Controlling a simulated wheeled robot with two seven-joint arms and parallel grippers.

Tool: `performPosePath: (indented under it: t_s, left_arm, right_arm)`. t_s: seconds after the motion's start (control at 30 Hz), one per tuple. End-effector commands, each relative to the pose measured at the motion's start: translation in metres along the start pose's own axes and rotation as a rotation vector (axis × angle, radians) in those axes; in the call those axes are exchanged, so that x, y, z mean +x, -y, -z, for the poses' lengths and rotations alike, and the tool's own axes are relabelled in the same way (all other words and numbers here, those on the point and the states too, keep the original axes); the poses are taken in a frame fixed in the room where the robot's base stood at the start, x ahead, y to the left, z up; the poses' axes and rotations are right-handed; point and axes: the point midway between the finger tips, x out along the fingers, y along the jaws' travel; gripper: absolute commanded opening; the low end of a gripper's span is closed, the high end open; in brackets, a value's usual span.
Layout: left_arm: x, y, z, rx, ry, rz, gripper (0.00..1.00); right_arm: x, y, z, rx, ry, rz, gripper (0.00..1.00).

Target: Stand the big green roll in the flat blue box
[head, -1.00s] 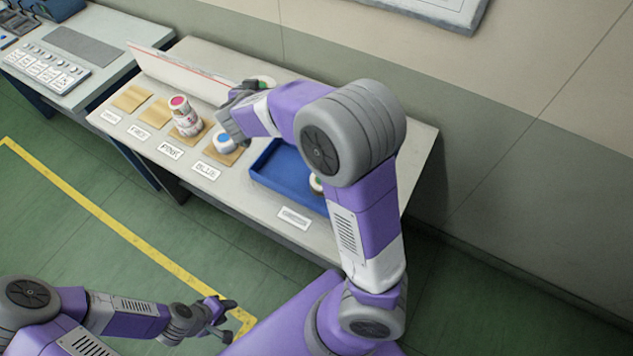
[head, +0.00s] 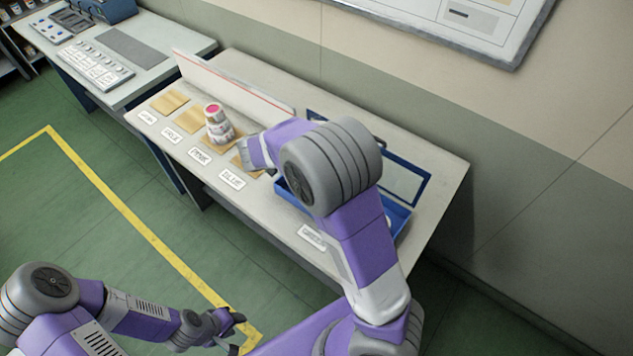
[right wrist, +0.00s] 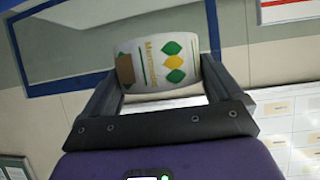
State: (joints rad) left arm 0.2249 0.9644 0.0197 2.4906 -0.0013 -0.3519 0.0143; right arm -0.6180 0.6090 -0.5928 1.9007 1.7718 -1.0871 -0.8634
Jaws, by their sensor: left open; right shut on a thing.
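My right gripper (right wrist: 162,100) is shut on a white-wrapped roll (right wrist: 165,62) with green and yellow diamonds. Its core colour does not show in the right wrist view. In the head view my right arm hides this roll and most of the gripper. The flat blue box (head: 401,214) lies on the table, its middle hidden behind the same arm; a white piece shows inside at the right. My left gripper (head: 236,328) is open and empty, low over the floor, well away from the table.
A stack of rolls with a pink top (head: 216,122) stands on the PINK pad. Two pads (head: 170,102) to its left are bare. A blue-framed panel (head: 405,181) rises behind the box. A low white fence (head: 235,85) runs along the back.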

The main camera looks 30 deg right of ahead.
Motion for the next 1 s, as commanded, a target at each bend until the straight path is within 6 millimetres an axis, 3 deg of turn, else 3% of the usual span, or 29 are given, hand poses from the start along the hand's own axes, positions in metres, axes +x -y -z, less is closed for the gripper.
performPosePath:
  t_s: [0.03,0.4,0.73,1.0]
  left_arm:
    - [0.009,0.003,0.000,0.000,0.000,0.000,0.43]
    - [0.042,0.016,0.002,0.000,0.000,0.000,0.43]
    - [0.051,0.019,0.002,0.000,0.000,0.000,0.43]
    - [0.065,0.024,0.003,0.000,0.000,0.000,0.43]
  right_arm:
    - [0.009,0.000,-0.017,-0.006,-0.003,-0.002,0.54]
    - [0.055,0.000,-0.100,-0.004,-0.002,0.000,0.54]
    - [0.068,0.000,-0.125,-0.001,-0.002,0.001,0.54]
    - [0.085,0.000,-0.155,-0.002,-0.002,0.001,0.54]
